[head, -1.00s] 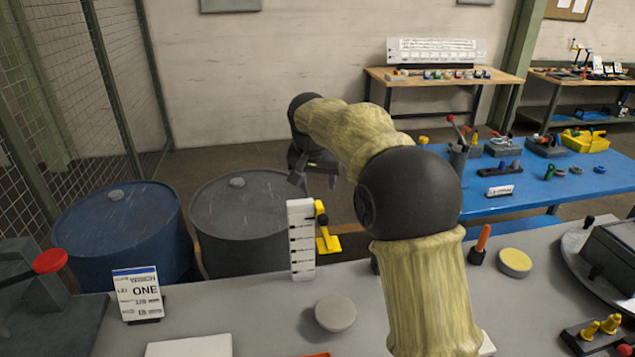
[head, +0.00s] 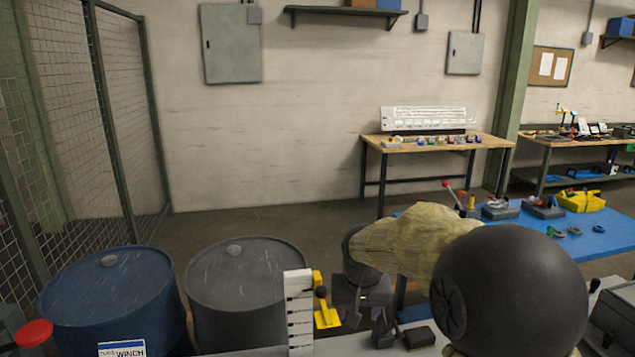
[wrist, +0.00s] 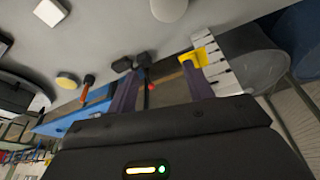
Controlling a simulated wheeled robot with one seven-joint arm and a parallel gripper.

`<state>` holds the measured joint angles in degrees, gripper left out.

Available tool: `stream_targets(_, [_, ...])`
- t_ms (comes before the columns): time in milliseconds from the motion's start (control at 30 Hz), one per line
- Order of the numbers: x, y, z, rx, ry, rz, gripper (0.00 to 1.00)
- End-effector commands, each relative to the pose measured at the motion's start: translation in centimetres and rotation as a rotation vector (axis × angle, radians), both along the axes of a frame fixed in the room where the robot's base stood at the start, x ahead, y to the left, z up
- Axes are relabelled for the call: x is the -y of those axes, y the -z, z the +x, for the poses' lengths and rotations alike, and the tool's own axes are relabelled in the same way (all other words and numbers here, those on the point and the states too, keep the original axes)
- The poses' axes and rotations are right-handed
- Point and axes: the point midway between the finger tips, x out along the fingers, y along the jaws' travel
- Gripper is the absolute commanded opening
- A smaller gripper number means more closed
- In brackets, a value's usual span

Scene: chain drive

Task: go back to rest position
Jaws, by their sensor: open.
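My gripper (head: 368,316) is at the end of my arm, right of the white marked scale (head: 299,312) and its yellow slider (head: 324,315). In the wrist view my gripper (wrist: 155,85) shows two dark fingers spread apart with nothing held between them. The yellow slider (wrist: 193,58) and the white scale (wrist: 212,62) lie beyond the right finger there; I cannot tell whether they touch it. Small dark blocks (head: 403,338) are on the grey bench just right of the fingers in the head view.
A blue drum (head: 110,300) and a grey drum (head: 245,285) stand at the left behind the bench. A winch sign (head: 122,349) is at the front left. A blue table (head: 590,240) with tools is at the right. Open floor (head: 270,218) lies behind the drums.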

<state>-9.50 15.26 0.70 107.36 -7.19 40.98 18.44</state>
Motion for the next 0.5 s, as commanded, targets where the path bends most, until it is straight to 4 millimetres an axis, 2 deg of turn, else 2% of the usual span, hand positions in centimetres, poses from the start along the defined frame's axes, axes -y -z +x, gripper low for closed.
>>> stream_targets(33, [1.0, 0.8, -1.7, -0.011, -0.004, 0.001, 0.52])
stream_targets(200, [3.5, 3.5, -7.3, -0.035, -0.030, 0.008, 0.52])
stream_targets(400, [5.8, 6.6, -14.3, -0.057, -0.051, 0.012, 0.52])
stream_targets(500, [6.5, 7.7, -17.1, -0.064, -0.056, 0.013, 0.52])
